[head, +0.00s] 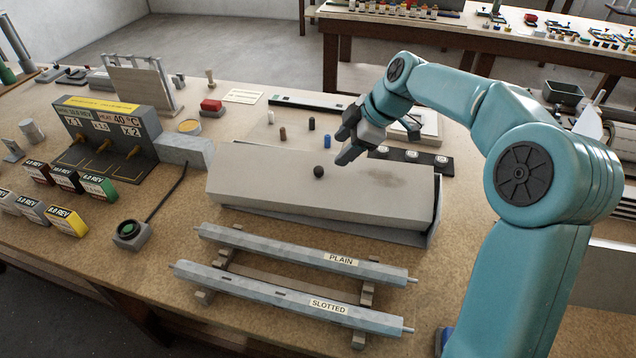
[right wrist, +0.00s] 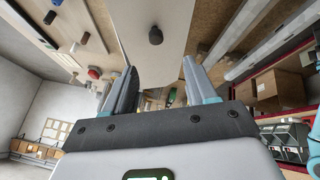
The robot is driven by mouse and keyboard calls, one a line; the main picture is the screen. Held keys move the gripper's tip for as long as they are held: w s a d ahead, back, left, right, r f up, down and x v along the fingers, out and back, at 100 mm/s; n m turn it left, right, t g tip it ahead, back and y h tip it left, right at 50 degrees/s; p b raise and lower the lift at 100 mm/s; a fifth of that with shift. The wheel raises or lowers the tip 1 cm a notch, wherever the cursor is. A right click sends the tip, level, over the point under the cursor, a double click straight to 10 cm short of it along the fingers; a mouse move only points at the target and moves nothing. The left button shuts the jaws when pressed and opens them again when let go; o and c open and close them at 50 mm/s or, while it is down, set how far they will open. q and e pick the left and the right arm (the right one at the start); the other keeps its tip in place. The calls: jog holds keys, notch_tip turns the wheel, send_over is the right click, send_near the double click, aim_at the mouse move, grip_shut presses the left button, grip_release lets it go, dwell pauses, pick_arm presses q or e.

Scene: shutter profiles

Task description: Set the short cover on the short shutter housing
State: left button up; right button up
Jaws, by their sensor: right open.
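The short cover (head: 260,175), a long pale grey lid with a black knob (head: 318,171), lies over the short shutter housing (head: 432,229). Only a darker grey edge of the housing shows, along the front and at the right end. I cannot tell whether the cover sits fully down. My right gripper (head: 347,148) is open and empty, just above and behind the knob, apart from it. In the right wrist view the cover (right wrist: 178,15) and knob (right wrist: 155,36) lie ahead of the open fingers (right wrist: 158,70). My left gripper is not in view.
Two bars labelled PLAIN (head: 285,250) and SLOTTED (head: 270,293) rest on supports in front. A counter box (head: 105,135) and several coloured REV boxes (head: 68,180) stand left. Small coloured pegs (head: 311,124) stand behind the cover.

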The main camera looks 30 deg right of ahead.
aim_at(320, 169)
jog(key=x, duration=0.5)
jog(key=shift+w+d+f+p, duration=0.1)
jog(key=shift+w+f+p, duration=0.05)
jog(key=shift+w+p, duration=0.2)
jog(key=shift+a+f, duration=0.25)
jog(key=shift+a, duration=0.05)
jog(key=p+x, duration=0.1)
jog(key=x, duration=0.1)
jog(key=d+p+x, duration=0.1)
jog(key=x, duration=0.2)
jog(key=shift+w, duration=0.2)
jog(key=shift+s+a, duration=0.15)
jog(key=shift+s, duration=0.1)
jog(key=shift+c, duration=0.3)
jog(key=shift+w+f, duration=0.1)
jog(key=shift+w, duration=0.1)
jog(key=c, duration=1)
